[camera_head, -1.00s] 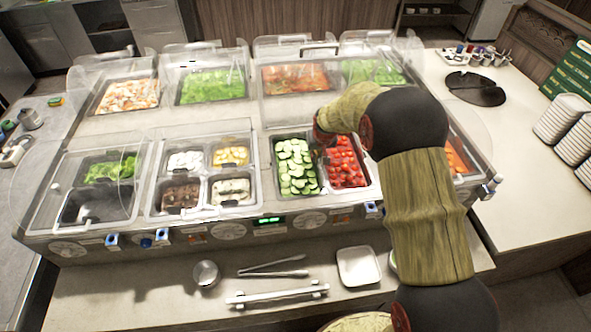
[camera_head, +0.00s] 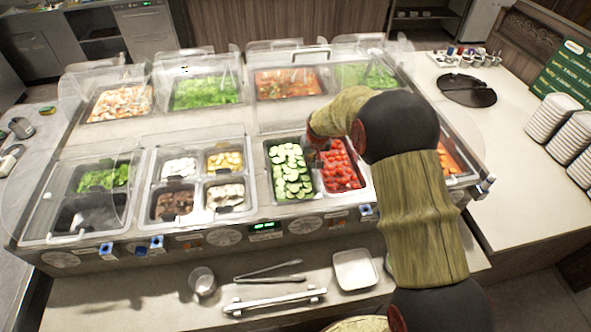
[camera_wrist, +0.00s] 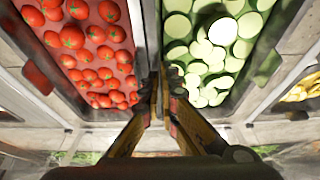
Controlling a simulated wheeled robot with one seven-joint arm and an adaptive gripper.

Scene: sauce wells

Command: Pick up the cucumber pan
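The cucumber pan (camera_head: 268,165) is a dark-rimmed pan of green slices, seated in the counter's front row. It also shows at the upper right of the wrist view (camera_wrist: 262,70). The tomato pan (camera_head: 362,181) stands beside it, with red tomatoes; in the wrist view it is at the upper left (camera_wrist: 72,110). My gripper (camera_wrist: 161,85) is at the wall between these two pans, its fingertips close together. I cannot tell whether the fingers grip the cucumber pan's rim. In the head view my arm hides most of the gripper.
Other food pans fill the counter, with clear guards (camera_head: 205,62) around them. The front ledge holds tongs (camera_head: 270,278), a cup (camera_head: 202,281), a white dish (camera_head: 355,269) and a white bar (camera_head: 275,301). Stacked plates (camera_head: 553,117) stand on the right counter.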

